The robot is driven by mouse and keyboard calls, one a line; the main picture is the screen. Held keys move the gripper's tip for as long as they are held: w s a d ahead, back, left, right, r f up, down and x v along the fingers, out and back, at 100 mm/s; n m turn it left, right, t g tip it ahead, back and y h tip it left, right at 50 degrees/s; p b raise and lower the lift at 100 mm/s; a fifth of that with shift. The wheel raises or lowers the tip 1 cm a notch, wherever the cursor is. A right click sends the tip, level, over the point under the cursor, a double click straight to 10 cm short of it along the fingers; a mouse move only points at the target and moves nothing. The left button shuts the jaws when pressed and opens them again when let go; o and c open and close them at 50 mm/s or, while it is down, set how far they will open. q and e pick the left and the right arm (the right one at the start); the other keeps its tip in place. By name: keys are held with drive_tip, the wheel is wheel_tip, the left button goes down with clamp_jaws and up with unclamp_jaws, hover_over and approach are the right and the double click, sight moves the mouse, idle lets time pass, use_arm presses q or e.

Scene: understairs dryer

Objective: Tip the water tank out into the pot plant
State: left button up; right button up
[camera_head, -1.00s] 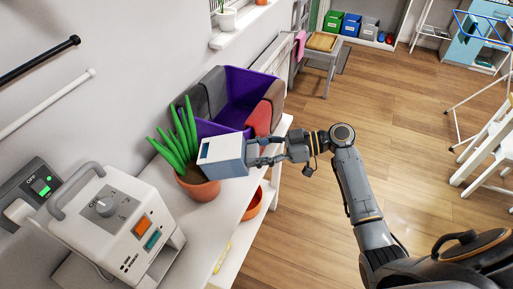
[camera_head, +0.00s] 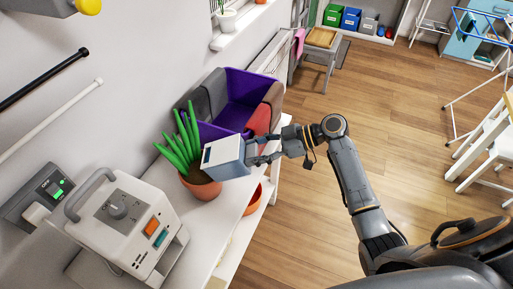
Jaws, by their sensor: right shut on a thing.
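The water tank (camera_head: 226,158) is a pale grey-white box with a blue-framed end. My right gripper (camera_head: 259,153) is shut on its right end and holds it sideways. The tank's left end is over the right side of the pot plant (camera_head: 181,151), which has upright green leaves in a terracotta pot (camera_head: 204,190). Whether the tank touches the pot rim, and whether water runs out, I cannot tell. My left gripper is not in view.
The white dryer (camera_head: 122,224) stands on the shelf (camera_head: 208,237) at the lower left. A purple crate (camera_head: 246,94) with grey and red cloth is behind the plant. An orange bowl (camera_head: 254,199) sits on a lower level.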

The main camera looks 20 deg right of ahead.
sight(240, 146)
drive_tip(key=shift+w+a+r+g+h+p, duration=0.1)
drive_tip(key=shift+a+r+g+h+p, duration=0.35)
drive_tip(key=shift+p, duration=1)
drive_tip(key=shift+w+a+r+t+h+p, duration=0.15)
drive_tip(key=shift+r+h+p, duration=0.4)
drive_tip(key=shift+r+p, duration=0.7)
drive_tip(key=shift+w+a+r+g+h+p, duration=0.1)
drive_tip(key=shift+a+r+g+h+p, duration=0.3)
drive_tip(key=shift+p, duration=1.3)
drive_tip(key=shift+w+a+r+g+h+p, duration=0.2)
drive_tip(key=shift+r+h+p, duration=0.5)
drive_tip(key=shift+p, duration=0.55)
drive_tip(key=shift+w+a+r+g+h+p, duration=0.1)
drive_tip(key=shift+a+r+g+h+p, duration=0.1)
drive_tip(key=shift+r+h+p, duration=0.75)
drive_tip(key=shift+w+a+r+g+h, duration=0.2)
drive_tip(key=shift+a+h, duration=0.1)
drive_tip(key=shift+a, duration=0.2)
drive_tip(key=shift+w+a+r+g+h, duration=0.15)
drive_tip(key=shift+a+g+h, duration=0.1)
drive_tip(key=shift+a, duration=0.25)
drive_tip(key=w+a+r+g+h, duration=0.2)
drive_tip(key=a+r+h, duration=0.1)
drive_tip(key=a+h, duration=0.2)
drive_tip(key=shift+a+r, duration=0.2)
drive_tip(key=shift+r, duration=0.15)
drive_tip(key=shift+w, duration=0.1)
